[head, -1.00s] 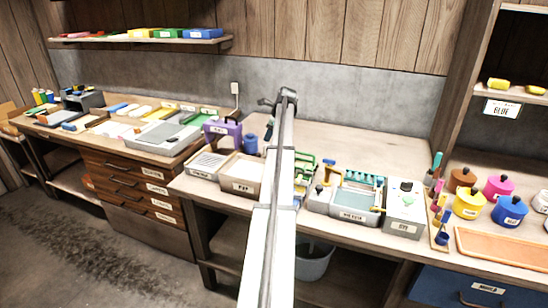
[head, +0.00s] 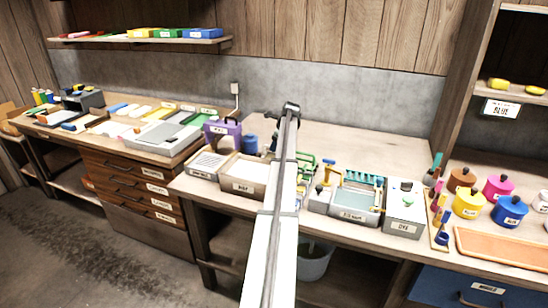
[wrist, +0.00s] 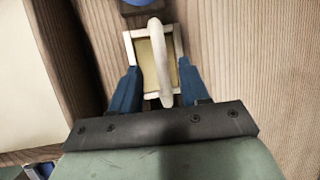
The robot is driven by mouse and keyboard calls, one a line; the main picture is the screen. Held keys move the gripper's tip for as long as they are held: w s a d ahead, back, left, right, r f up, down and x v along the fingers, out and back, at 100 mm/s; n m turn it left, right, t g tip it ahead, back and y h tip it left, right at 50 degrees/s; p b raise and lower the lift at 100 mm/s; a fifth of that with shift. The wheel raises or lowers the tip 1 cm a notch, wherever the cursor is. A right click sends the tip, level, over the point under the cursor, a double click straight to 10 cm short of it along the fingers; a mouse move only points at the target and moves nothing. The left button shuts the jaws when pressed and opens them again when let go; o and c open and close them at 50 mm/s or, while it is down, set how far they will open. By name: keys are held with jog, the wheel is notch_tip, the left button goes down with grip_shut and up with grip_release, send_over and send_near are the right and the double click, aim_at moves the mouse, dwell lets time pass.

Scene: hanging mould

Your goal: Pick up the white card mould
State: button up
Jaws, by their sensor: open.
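The white card mould, as it appears, shows in the wrist view as a pale rectangular frame (wrist: 132,50) with a tan panel and a raised cream handle (wrist: 157,62) arching over it. My gripper (wrist: 158,72) is open, with one blue finger on each side of the mould's near part. The handle lies between the fingers, and I see no clear grip on it. Whether the fingers touch the frame I cannot tell. In the head view my arm covers the middle of the bench, and I cannot make out the gripper or the mould there.
A blue round thing (wrist: 143,4) is just beyond the mould in the wrist view. In the head view, a tray (head: 243,187) and a purple holder (head: 222,133) stand left of my arm. A basin (head: 352,216) and a grey box (head: 404,216) stand right. The back bench (head: 365,150) is clear.

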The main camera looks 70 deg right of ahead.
jog(key=shift+x, duration=2.65)
jog(key=shift+w+d+r, duration=0.1)
grip_shut()
